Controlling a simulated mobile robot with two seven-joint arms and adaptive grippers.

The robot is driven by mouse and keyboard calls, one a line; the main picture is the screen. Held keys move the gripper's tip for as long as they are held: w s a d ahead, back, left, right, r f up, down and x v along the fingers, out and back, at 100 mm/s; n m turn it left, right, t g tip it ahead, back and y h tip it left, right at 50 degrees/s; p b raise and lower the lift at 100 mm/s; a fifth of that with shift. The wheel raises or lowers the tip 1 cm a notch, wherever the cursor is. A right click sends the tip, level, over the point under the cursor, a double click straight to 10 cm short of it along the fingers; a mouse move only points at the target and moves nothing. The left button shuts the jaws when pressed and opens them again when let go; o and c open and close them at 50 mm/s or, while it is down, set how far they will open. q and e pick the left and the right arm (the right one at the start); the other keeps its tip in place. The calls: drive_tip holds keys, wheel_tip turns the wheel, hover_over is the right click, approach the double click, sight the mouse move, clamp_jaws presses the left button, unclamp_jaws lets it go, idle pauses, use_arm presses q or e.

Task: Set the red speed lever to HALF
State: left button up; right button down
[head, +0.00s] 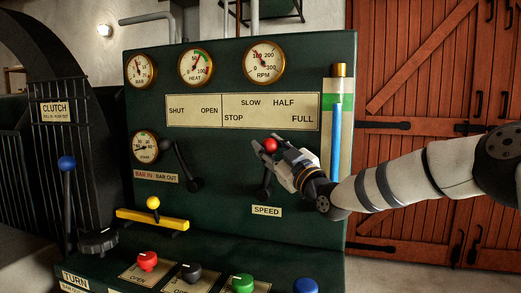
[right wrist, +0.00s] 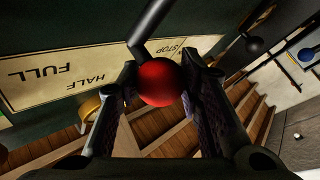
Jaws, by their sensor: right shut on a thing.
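The red ball knob of the speed lever (head: 270,145) stands in front of the dark green panel, above the SPEED label (head: 266,210). The lever is nearly upright, leaning slightly right. Its knob is below the scale plate (head: 271,111), between the SLOW and HALF words and a little nearer HALF. My right gripper (head: 271,148) comes in from the right and is shut on the knob. In the right wrist view the red knob (right wrist: 160,83) sits between both fingers, and the lever's shaft hides the SLOW word. My left gripper is not in view.
Left of the speed lever is a black-knobbed lever (head: 186,168). A yellow lever (head: 153,203), a blue-knobbed lever (head: 67,163) and several coloured knobs stand lower and left. A glass gauge tube (head: 334,150) is close to my right arm. Wooden doors (head: 425,100) are behind.

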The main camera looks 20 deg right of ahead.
drive_tip(key=shift+t, duration=0.3)
drive_tip(key=shift+d, duration=0.15)
drive_tip(key=shift+r, duration=0.1)
drive_tip(key=c, duration=1.1)
unclamp_jaws()
drive_tip(key=v, duration=1.2)
